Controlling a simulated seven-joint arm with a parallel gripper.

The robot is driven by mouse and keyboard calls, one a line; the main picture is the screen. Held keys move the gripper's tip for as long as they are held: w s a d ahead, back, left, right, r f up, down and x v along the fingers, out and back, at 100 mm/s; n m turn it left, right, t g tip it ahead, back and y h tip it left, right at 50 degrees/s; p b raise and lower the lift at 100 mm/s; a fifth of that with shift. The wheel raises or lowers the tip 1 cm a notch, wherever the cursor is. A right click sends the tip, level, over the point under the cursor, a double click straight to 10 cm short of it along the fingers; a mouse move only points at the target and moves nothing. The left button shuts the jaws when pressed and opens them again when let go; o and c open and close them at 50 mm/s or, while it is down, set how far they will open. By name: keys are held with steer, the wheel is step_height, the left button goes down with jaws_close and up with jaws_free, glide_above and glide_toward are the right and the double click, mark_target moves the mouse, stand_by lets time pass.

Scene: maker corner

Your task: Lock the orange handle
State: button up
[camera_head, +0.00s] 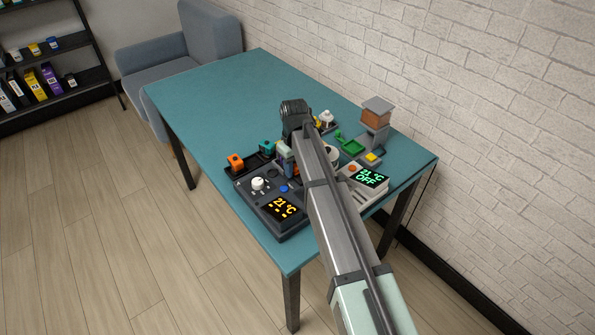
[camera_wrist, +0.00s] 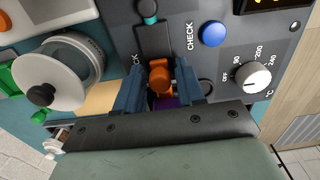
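In the wrist view, the orange handle (camera_wrist: 160,76) stands between my gripper's two blue fingers (camera_wrist: 160,88). Its rounded orange end fills the narrow gap, and the fingers appear shut on it from both sides. Its base is partly hidden by the fingers and the hand. Part of a label ending in "CK" shows beside the left finger. In the head view, my gripper (camera_head: 286,160) is down at the dark panel (camera_head: 247,201), and my arm hides much of that spot.
The dark panel carries a blue button (camera_wrist: 213,34), a white dial (camera_wrist: 252,78) and a lit display (camera_head: 283,207). Another orange block (camera_head: 235,162) sits at the panel's back left. The table's far left (camera_head: 220,95) is clear.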

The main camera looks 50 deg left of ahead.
mark_target(295, 165)
steer(key=shift+r, duration=0.1)
steer(key=shift+r, duration=3.4)
steer(key=shift+d, duration=0.1)
